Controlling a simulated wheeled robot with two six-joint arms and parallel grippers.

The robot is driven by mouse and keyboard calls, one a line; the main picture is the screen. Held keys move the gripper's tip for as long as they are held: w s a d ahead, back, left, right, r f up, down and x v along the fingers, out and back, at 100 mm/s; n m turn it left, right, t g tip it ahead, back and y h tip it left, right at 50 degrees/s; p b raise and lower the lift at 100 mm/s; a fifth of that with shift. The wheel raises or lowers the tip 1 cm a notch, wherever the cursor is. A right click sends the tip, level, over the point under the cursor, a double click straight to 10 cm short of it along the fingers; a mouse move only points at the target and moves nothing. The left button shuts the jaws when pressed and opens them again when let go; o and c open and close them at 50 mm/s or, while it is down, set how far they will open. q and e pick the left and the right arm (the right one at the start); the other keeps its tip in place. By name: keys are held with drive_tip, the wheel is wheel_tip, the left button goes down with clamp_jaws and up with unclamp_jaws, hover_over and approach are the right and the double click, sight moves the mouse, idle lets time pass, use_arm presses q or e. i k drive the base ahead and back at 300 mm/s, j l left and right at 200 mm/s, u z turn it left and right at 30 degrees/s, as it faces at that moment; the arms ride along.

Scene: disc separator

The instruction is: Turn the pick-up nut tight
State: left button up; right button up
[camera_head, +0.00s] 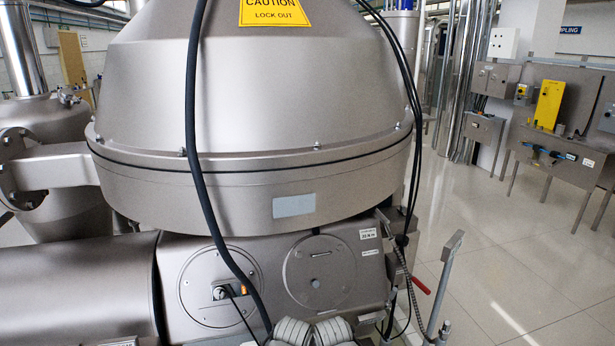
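A small pick-up fitting (220,292) with a cable sits at the middle of the left round cover (200,303) on the separator's lower front housing. A small orange piece (243,289) shows just right of it. The nut itself is too small to make out, and I cannot tell how tight it is. Neither of my grippers can be made out. Pale ribbed parts, probably mine, show at the bottom edge, well below and right of the fitting.
The large steel separator bowl (262,85) fills the upper middle. A thick black cable (191,110) hangs in front of it and passes close right of the fitting. A second round cover (320,272) is to the right. A red-handled lever (421,285) stands further right. Open floor (500,270) lies beyond.

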sight(217, 292)
drive_tip(key=i+l+u, duration=0.2)
drive_tip(key=l+u, duration=0.15)
drive_tip(key=l, duration=0.55)
drive_tip(key=i+l+u, duration=0.1)
drive_tip(key=l+u, duration=0.25)
drive_tip(key=l, duration=0.55)
drive_tip(key=l+u, duration=0.35)
drive_tip(key=l, duration=0.55)
